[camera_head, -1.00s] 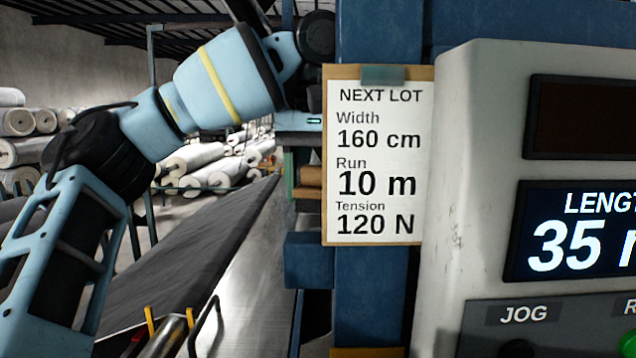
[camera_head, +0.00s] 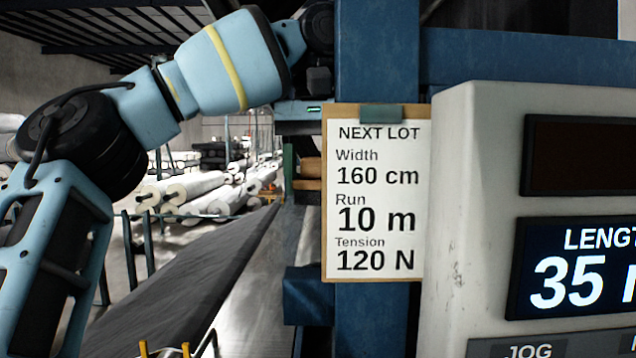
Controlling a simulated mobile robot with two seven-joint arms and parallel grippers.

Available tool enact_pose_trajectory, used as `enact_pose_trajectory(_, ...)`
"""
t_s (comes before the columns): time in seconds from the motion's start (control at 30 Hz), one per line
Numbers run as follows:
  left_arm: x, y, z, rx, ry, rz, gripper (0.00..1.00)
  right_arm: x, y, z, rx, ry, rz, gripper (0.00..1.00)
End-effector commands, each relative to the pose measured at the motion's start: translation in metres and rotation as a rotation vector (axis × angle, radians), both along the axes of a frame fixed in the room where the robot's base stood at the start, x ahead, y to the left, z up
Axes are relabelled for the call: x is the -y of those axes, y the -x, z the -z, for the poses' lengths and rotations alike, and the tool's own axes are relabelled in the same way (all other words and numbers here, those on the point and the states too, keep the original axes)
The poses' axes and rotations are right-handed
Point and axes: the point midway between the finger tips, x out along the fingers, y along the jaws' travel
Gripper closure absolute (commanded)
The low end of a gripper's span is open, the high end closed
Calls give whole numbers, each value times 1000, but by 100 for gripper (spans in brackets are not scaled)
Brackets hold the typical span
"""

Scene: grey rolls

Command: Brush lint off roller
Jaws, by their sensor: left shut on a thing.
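My left arm comes in from the left, and my left gripper (camera_head: 304,172) hangs down beside the blue post, left of the clipboard. It is shut on a brown, wooden-looking thing (camera_head: 307,171), perhaps a brush handle; the clipboard and post hide much of it. No bristles or lint can be made out. No roller shows clearly; dark grey sheet material (camera_head: 190,290) slopes along the machine below my arm. My right gripper is out of view.
A clipboard card (camera_head: 377,200) hangs on the blue post (camera_head: 378,60). A pale control panel (camera_head: 480,200) with displays fills the right. Yellow-tipped parts (camera_head: 186,349) and a black handle stand at the bottom edge. White and dark rolls (camera_head: 195,185) lie stacked behind.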

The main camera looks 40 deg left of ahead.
Motion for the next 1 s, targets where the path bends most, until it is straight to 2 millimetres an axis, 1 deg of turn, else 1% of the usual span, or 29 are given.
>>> enact_pose_trajectory(0.2, 0, 0, -2, 0, -1, 0, 65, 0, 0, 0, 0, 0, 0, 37)
enact_pose_trajectory(0.43, 1, 0, -21, 2, -3, -2, 65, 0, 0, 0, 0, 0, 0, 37)
enact_pose_trajectory(0.6, 0, 0, -29, 1, -3, -1, 65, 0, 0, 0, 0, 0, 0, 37)
enact_pose_trajectory(1.0, 0, 0, -30, 0, 0, 1, 65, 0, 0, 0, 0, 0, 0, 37)
